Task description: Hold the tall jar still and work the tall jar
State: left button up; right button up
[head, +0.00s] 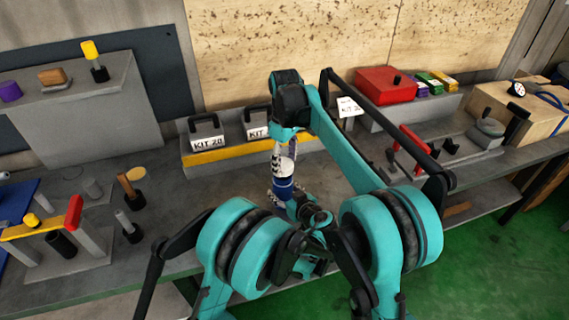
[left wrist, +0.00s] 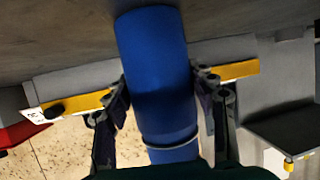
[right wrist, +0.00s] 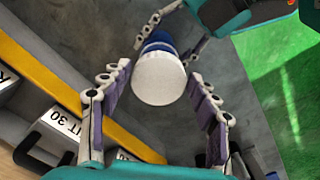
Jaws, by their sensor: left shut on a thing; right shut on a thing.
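The tall jar (head: 284,187) has a blue body and a white lid (head: 285,165), and stands upright on the grey bench. My left gripper (left wrist: 163,90) is shut on the blue body (left wrist: 155,50), a finger on each side. My right gripper (right wrist: 160,75) comes from above and is shut on the white lid (right wrist: 160,79), its fingers at opposite sides of the rim. In the head view the right gripper (head: 284,150) hides part of the lid, and the left arm hides the jar's lower front.
Behind the jar a grey-and-yellow shelf (head: 225,158) carries kit boxes (head: 207,135). A red box (head: 385,85) stands at the back right. At left are a stand with a red-and-yellow bar (head: 75,212) and several upright pegs. Bare bench lies left of the jar.

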jog(key=shift+f, duration=0.45)
jog(key=shift+f, duration=0.85)
jog(key=shift+f, duration=0.6)
pick_arm(q)
grip_shut()
